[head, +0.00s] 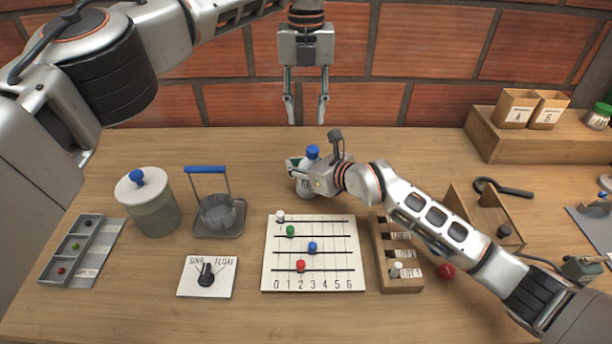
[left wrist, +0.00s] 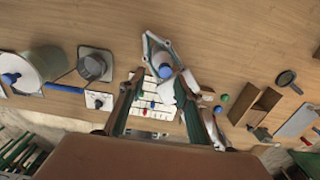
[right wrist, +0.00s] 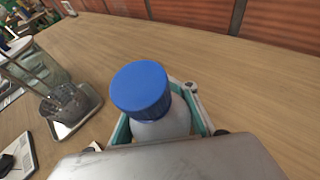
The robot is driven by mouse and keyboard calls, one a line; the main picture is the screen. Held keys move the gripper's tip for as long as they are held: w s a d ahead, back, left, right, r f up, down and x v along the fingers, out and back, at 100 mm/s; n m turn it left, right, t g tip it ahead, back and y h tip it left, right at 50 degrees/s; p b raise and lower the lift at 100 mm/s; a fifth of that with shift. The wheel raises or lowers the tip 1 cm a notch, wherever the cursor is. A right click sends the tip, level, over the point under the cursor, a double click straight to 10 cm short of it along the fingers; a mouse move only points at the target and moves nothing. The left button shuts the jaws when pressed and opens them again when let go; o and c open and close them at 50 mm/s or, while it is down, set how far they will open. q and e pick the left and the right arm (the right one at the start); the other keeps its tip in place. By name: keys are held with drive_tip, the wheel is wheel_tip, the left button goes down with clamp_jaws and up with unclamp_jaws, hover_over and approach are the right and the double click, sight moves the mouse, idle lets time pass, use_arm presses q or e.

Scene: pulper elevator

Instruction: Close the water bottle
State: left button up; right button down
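The water bottle (head: 304,188) is pale, with a blue cap (head: 312,152), and stands upright on the table behind the slider board. In the right wrist view the blue cap (right wrist: 141,88) sits on top of the bottle's pale shoulder (right wrist: 164,127); how tightly it is seated I cannot tell. My right gripper (head: 306,168) comes from the right, with its fingers shut around the bottle's upper body below the cap. My left gripper (head: 306,108) points down, open and empty, above and apart from the cap. In the left wrist view the cap (left wrist: 165,71) shows between its fingers.
A slider board (head: 314,277) and a slotted rack (head: 405,279) lie in front. A lidded jar (head: 150,212), a basket with a blue handle (head: 215,214) and a dial plate (head: 221,285) stand left. Boxes (head: 516,107) sit on a shelf at the back right. The brick wall is behind.

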sight(313, 149)
use_arm(q)
drive_tip(key=shift+d, duration=0.1)
drive_tip(key=shift+s+d+r+n, duration=0.15)
drive_tip(key=shift+s+d+n, duration=0.25)
drive_tip(key=shift+n, duration=0.3)
drive_tip(key=shift+s+d+n+t+y, duration=0.25)
drive_tip(key=shift+s+d+n, duration=0.1)
drive_tip(key=shift+n, duration=0.4)
drive_tip(key=shift+s+d+n+t+y, duration=0.25)
drive_tip(key=shift+s+d+n, duration=0.1)
drive_tip(key=shift+n, duration=0.4)
drive_tip(key=shift+w+a+f, duration=0.1)
drive_tip(key=shift+f, duration=1.25)
drive_tip(key=shift+w+a+f, duration=0.1)
drive_tip(key=shift+a+f, duration=0.05)
drive_tip(key=shift+f, duration=1.2)
drive_tip(key=shift+w+a+f, duration=0.1)
drive_tip(key=shift+f, duration=1.25)
drive_tip(key=shift+c, duration=0.5)
clamp_jaws()
drive_tip(key=shift+o, duration=0.9)
unclamp_jaws()
